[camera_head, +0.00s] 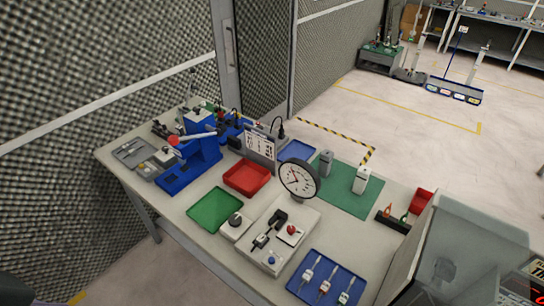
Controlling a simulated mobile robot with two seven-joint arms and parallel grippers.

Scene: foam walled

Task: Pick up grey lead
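A blue tray (327,278) lies at the front of the workbench, right of centre. Three small leads or probes with pale bodies lie apart in it: a left one (309,273), a middle one with a red mark (325,286) and a right one with a green mark (345,297). The left one looks the greyest, but they are too small to be sure which is the grey lead. Neither of my grippers shows in this view.
A grey box-like structure (460,250) stands right of the blue tray.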

